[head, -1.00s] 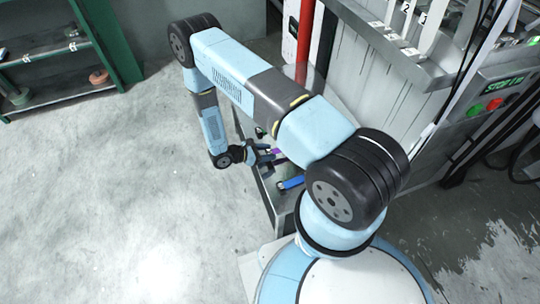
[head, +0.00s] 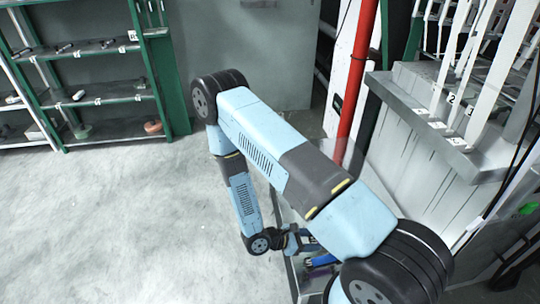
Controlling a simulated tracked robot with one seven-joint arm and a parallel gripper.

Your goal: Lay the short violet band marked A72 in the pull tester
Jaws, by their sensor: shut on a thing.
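My gripper (head: 306,242) is low over the tray at the robot's front and partly covered by my arm in the head view. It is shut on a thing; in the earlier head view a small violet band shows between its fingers. The band is now hidden behind the gripper and my arm, and its mark cannot be read. A blue piece (head: 322,260) lies in the grey metal tray (head: 291,277) just below the gripper. I cannot make out the pull tester in this view.
A green shelf rack (head: 110,98) with small items stands at the far left. The concrete floor (head: 130,220) on the left is clear.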

